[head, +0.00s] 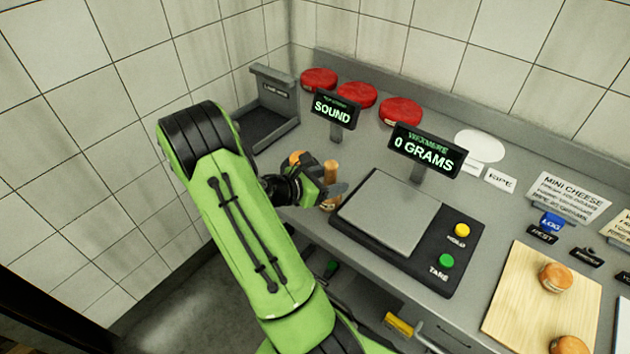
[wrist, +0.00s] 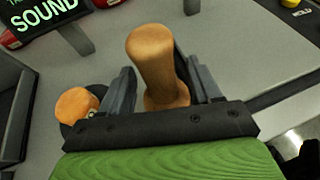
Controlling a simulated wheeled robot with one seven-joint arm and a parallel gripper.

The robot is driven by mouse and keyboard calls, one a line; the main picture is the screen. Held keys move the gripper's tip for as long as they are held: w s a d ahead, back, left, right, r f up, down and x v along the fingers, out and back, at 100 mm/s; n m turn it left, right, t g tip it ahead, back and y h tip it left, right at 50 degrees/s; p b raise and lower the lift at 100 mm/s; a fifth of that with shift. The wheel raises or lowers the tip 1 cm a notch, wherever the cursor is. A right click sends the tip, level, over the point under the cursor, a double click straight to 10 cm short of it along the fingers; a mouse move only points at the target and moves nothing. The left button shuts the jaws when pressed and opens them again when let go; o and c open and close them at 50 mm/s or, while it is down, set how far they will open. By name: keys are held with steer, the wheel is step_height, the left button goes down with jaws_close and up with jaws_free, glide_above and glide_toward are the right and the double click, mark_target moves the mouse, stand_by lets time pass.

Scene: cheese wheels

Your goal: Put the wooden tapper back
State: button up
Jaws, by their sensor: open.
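The wooden tapper (head: 331,172) is a turned brown piece with a rounded top. It appears upright on the grey counter, left of the scale. In the wrist view the tapper (wrist: 153,50) stands between the two dark fingers of my gripper (wrist: 163,82). My gripper is open, with one finger on each side of it. In the head view my gripper (head: 326,188) partly covers the tapper's middle. Whether a finger touches it, I cannot tell. The tapper's base is partly hidden by my gripper in the wrist view.
A small orange cheese (wrist: 76,104) sits close left of my gripper. The SOUND sign (head: 335,109) and a grey stand (head: 270,118) are behind. The scale (head: 392,212) reads 0 grams. Red wheels (head: 400,111) line the back. A wooden board (head: 512,300) is at right.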

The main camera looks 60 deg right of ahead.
steer(key=w+a+r+m+t+y+p, duration=0.1)
steer(key=w+a+r+m+t+y, duration=0.15)
steer(key=a, duration=0.45)
steer(key=w+a+r+m+t+y, duration=0.15)
steer(key=a+r+m, duration=0.25)
steer(key=a, duration=0.4)
steer(key=w+a+r+m+t+y+p, duration=0.1)
steer(key=a+r+m+t+y, duration=0.2)
steer(key=a, duration=0.4)
steer(key=s+a+r+m+t+y, duration=0.2)
steer(key=a+r, duration=0.1)
steer(key=a, duration=0.4)
steer(key=s+a+r+m+t+y, duration=0.1)
steer(key=s+a+r+t+y, duration=0.1)
steer(key=a, duration=0.4)
steer(key=shift+s+a+r+m+y, duration=0.35)
steer(key=shift+s+r+y, duration=0.35)
steer(key=shift+s, duration=0.05)
